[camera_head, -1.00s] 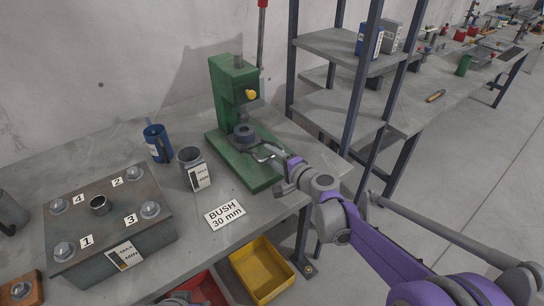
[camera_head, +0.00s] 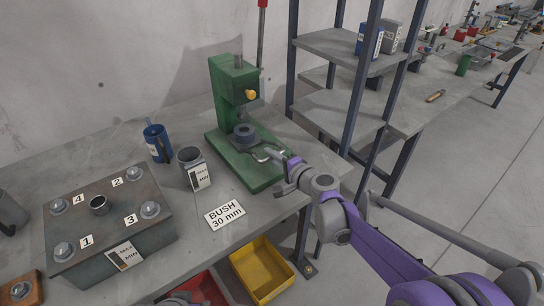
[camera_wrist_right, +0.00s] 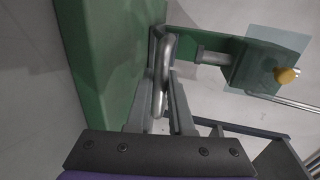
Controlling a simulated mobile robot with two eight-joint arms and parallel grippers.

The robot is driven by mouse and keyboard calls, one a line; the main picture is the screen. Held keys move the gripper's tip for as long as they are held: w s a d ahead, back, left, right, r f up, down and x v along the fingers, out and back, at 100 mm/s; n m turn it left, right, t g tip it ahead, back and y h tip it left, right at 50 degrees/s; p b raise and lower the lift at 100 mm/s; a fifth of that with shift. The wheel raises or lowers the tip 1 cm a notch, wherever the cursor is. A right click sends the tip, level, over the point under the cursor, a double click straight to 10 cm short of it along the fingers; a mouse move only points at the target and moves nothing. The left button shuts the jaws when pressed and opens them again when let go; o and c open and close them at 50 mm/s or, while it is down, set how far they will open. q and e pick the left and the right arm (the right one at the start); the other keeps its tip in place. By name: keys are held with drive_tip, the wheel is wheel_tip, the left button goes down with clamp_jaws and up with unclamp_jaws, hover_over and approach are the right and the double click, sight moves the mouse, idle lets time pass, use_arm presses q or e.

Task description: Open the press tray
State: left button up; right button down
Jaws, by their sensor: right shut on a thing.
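The green press (camera_head: 233,82) stands at the back right of the near workbench, with a yellow knob and a dark round piece (camera_head: 243,132) low in front of its column. A bent metal handle (camera_head: 262,152) shows at the press's lower front; the tray itself is hard to tell from the green base (camera_head: 258,180). My right gripper (camera_head: 275,158) reaches it from the right. In the right wrist view, the fingers (camera_wrist_right: 162,95) are shut around the metal handle loop (camera_wrist_right: 164,60), beside a green wall. My left gripper is not clearly seen.
A steel shelf rack (camera_head: 345,115) stands close behind my right arm. A grey cup (camera_head: 189,158), a blue mug (camera_head: 157,143) and a bolted block (camera_head: 105,215) stand left of the press. A yellow bin (camera_head: 262,268) sits below the bench edge. The label card (camera_head: 225,214) lies in front.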

drive_tip(key=shift+s, duration=0.1)
idle(0.8)
drive_tip(key=v, duration=0.4)
drive_tip(key=f+v, duration=0.1)
drive_tip(key=v, duration=0.3)
drive_tip(key=f+v, duration=0.1)
drive_tip(key=v, duration=0.2)
drive_tip(key=shift+s+d+f+p, duration=0.15)
drive_tip(key=shift+s+d+p, duration=0.15)
drive_tip(key=shift+s+d, duration=0.2)
drive_tip(key=c, duration=0.8)
unclamp_jaws()
drive_tip(key=shift+a, duration=0.1)
drive_tip(key=v, duration=1)
drive_tip(key=shift+s+d, duration=0.25)
drive_tip(key=shift+s, duration=0.05)
